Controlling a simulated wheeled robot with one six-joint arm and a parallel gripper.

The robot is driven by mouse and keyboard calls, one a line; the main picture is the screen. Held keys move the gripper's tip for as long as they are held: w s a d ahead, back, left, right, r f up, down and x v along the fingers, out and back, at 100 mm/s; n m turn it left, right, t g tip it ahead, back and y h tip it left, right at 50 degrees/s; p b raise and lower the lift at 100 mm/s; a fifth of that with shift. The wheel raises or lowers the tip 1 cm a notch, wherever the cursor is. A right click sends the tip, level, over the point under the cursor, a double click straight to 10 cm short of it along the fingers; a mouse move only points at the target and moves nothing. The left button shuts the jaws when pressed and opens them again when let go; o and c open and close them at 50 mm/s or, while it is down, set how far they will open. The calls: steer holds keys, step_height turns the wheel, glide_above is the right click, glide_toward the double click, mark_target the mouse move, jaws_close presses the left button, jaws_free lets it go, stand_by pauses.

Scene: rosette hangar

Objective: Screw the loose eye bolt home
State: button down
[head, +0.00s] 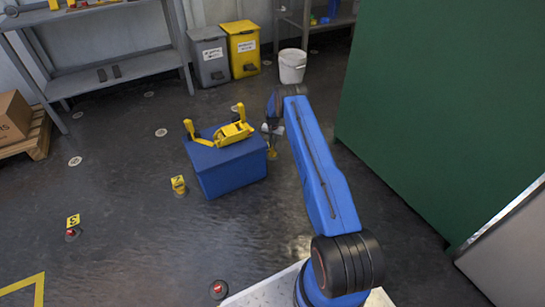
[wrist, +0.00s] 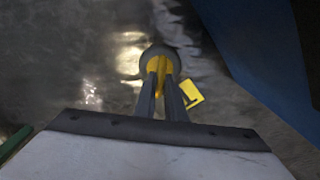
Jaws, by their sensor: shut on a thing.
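The eye bolt (wrist: 160,66) is yellow and shows between my gripper's fingertips in the wrist view, with a dark round rim around it. My gripper (wrist: 160,78) is shut on it, both fingers pointing down at the floor. In the head view my gripper (head: 271,134) is low, just right of the blue box, with a bit of the yellow eye bolt (head: 272,154) below it. The fingers hide part of the bolt. I cannot tell how deep its thread sits.
A blue box (head: 228,168) with a yellow device (head: 233,131) on top stands close left of my gripper. A yellow number tag (wrist: 192,94) lies beside the bolt. A tall green block (head: 440,110) stands right. Open floor lies front left, with other tagged fittings (head: 179,186).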

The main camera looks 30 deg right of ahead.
steer(key=shift+m, duration=0.3)
steer(key=m, duration=0.4)
steer(key=shift+m, duration=0.3)
steer(key=m, duration=0.5)
steer(key=c, duration=1.7)
jaws_free()
steer(key=shift+c, duration=0.2)
steer(key=shift+f, duration=0.1)
step_height(320, 180, up, 17)
steer(key=shift+r, duration=0.2)
steer(key=shift+r, duration=0.1)
